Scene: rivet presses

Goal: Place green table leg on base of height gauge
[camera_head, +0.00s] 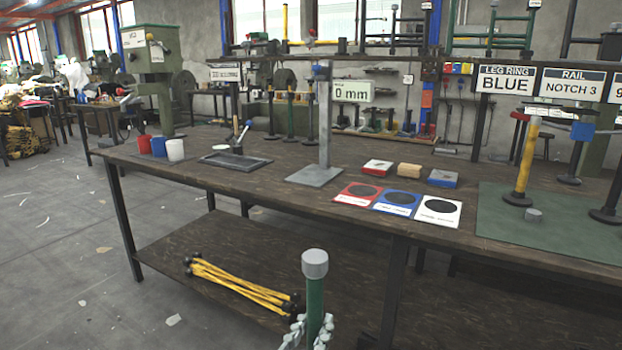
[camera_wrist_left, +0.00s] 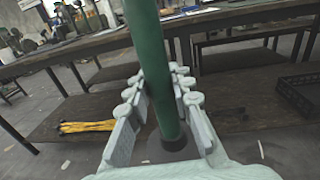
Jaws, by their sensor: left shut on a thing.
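The green table leg (camera_head: 315,305) stands upright low in the head view, with a grey cap on top. My left gripper (camera_head: 309,332) is shut around it, in front of the workbench and below its top. The left wrist view shows the green leg (camera_wrist_left: 153,60) between the fingers of my left gripper (camera_wrist_left: 160,95), with a dark round foot at its lower end. The height gauge stands on the bench, a grey post on a flat square base (camera_head: 315,176), with a sign (camera_head: 353,91) reading 0 mm. The base is bare. My right gripper is not in view.
Red, blue and white cups (camera_head: 175,149) and a dark tray (camera_head: 235,161) are left of the gauge. Three coloured cards (camera_head: 398,202) lie to its right, before small blocks. A green mat (camera_head: 550,225) holds a yellow leg (camera_head: 527,165). Yellow legs (camera_head: 240,281) lie on the lower shelf.

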